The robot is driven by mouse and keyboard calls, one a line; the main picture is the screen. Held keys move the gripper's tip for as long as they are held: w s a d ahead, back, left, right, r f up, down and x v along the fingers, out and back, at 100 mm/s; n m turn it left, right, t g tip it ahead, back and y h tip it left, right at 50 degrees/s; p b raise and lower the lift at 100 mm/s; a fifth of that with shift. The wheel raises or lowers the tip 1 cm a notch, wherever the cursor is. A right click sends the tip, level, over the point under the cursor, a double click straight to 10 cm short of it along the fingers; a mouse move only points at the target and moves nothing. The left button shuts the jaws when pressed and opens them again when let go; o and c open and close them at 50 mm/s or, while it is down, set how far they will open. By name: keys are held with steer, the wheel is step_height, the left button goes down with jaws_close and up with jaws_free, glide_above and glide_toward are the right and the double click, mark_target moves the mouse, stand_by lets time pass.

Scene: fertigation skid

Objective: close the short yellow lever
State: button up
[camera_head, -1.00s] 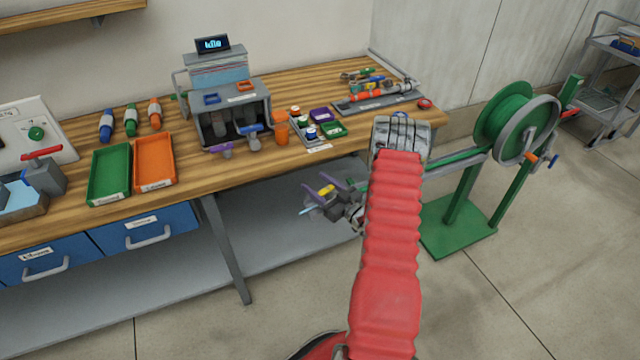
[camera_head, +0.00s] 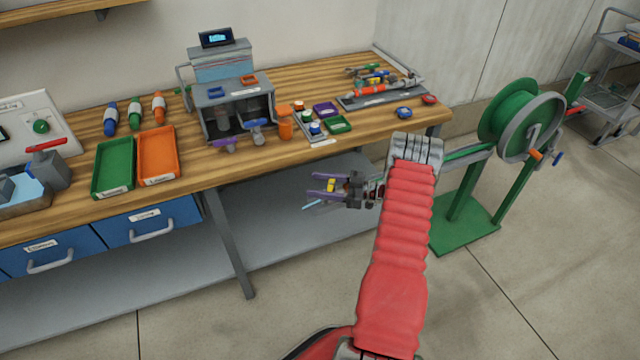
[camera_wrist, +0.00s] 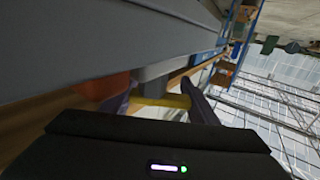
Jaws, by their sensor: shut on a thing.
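My gripper (camera_head: 318,186) has purple fingers pointing left, in front of the bench and below its top edge. It is shut on a short yellow piece (camera_head: 331,185), which crosses between the fingers. In the wrist view my gripper (camera_wrist: 158,102) also shows the yellow piece (camera_wrist: 165,101) spanning the purple fingers. I cannot tell whether this piece is the short yellow lever or what it joins. A thin pale blue rod (camera_head: 312,206) shows just below the fingers. No other yellow lever is clear in the head view.
A grey dispenser unit (camera_head: 234,108) with a purple lever (camera_head: 226,144) and a blue lever (camera_head: 255,130) stands on the wooden bench (camera_head: 190,175). Green (camera_head: 97,190) and orange trays (camera_head: 142,179) lie left of it. A green hose reel (camera_head: 505,112) stands right. The lower shelf (camera_head: 290,238) looks clear.

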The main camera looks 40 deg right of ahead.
steer(key=shift+s+a+n+g+y, duration=0.1)
steer(key=shift+s+n+g+y, duration=0.05)
steer(key=shift+n+g+y, duration=0.3)
steer(key=o, duration=1)
steer(key=shift+o, duration=0.2)
steer(key=v, duration=1.4)
steer(key=shift+c, duration=0.3)
